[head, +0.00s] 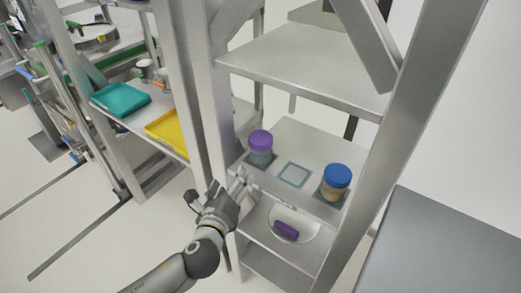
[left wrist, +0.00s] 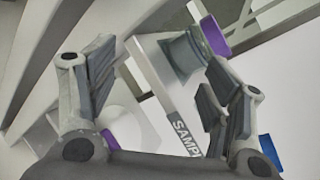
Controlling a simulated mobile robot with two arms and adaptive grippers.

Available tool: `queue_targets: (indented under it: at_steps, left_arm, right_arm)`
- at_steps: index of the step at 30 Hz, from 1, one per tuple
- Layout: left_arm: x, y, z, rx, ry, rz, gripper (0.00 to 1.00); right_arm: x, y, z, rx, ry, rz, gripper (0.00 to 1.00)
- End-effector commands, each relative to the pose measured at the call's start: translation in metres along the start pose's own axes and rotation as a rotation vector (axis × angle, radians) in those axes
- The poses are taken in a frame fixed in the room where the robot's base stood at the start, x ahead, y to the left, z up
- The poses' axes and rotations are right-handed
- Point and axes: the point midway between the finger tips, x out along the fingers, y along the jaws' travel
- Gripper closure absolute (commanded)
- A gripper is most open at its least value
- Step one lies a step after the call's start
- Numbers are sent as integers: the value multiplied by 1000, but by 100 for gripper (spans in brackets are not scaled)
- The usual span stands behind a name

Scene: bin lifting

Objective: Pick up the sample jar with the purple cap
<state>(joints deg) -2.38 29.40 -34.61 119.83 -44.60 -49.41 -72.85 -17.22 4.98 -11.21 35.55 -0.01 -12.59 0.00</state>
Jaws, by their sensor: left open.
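The sample jar with the purple cap (head: 260,148) stands upright on a square mat at the left of a metal shelf in the head view. In the left wrist view the same jar (left wrist: 187,52) shows beyond the fingers, nearer the right finger. My left gripper (head: 241,187) is open and empty, in front of the shelf edge and a little below the jar; it also shows in the left wrist view (left wrist: 158,95). The gap between fingers and jar is hard to judge. My right gripper is not in view.
A blue-capped jar (head: 335,183) stands on the same shelf (head: 300,145) at the right, with an empty square mat (head: 293,174) between. A purple object (head: 286,229) lies on a round white plate below. A metal post (head: 209,90) rises left of the jar.

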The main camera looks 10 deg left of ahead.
Motion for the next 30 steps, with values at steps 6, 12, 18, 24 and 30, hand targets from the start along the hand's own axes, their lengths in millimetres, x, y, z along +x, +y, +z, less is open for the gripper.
queue_targets:
  at_steps: [6,12,18,24,30]
  left_arm:
    - [19,-37,3,565,-83,-217,27]
    - [32,-48,2,709,-110,-264,27]
    - [61,-56,2,706,-110,-263,27]
    - [75,-59,2,704,-107,-262,27]
    - [91,-63,3,702,-108,-261,27]
  right_arm:
    - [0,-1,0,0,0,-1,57]
    - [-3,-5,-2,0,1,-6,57]
    - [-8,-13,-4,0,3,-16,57]
    - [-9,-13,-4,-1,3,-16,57]
    - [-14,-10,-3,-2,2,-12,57]
